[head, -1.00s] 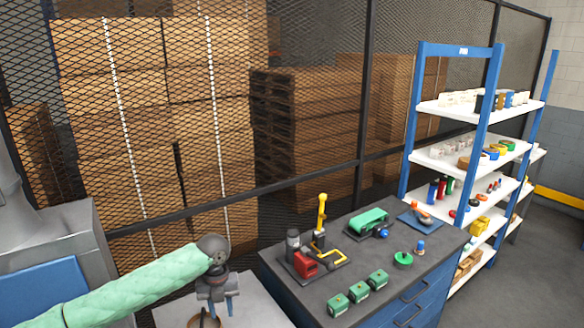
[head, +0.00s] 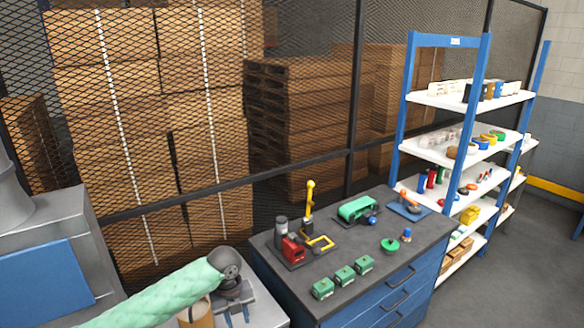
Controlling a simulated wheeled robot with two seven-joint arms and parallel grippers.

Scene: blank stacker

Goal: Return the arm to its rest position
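My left arm (head: 160,295), in a pale green sleeve, reaches in from the lower left. Its dark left gripper (head: 238,314) hangs pointing down over a light grey surface, left of the blue workbench. Two fingers show with a gap between them, and nothing shows between them. A tan cylindrical container (head: 196,314) stands close to the left of the gripper, partly hidden by the arm. My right arm and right gripper are out of view.
The blue workbench (head: 345,312) holds several green boxes (head: 344,275), a red and black device (head: 291,250) and a green machine (head: 358,208). A blue shelf rack (head: 401,120) stands at the right. A mesh fence (head: 215,100) runs behind. Grey floor is clear at right.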

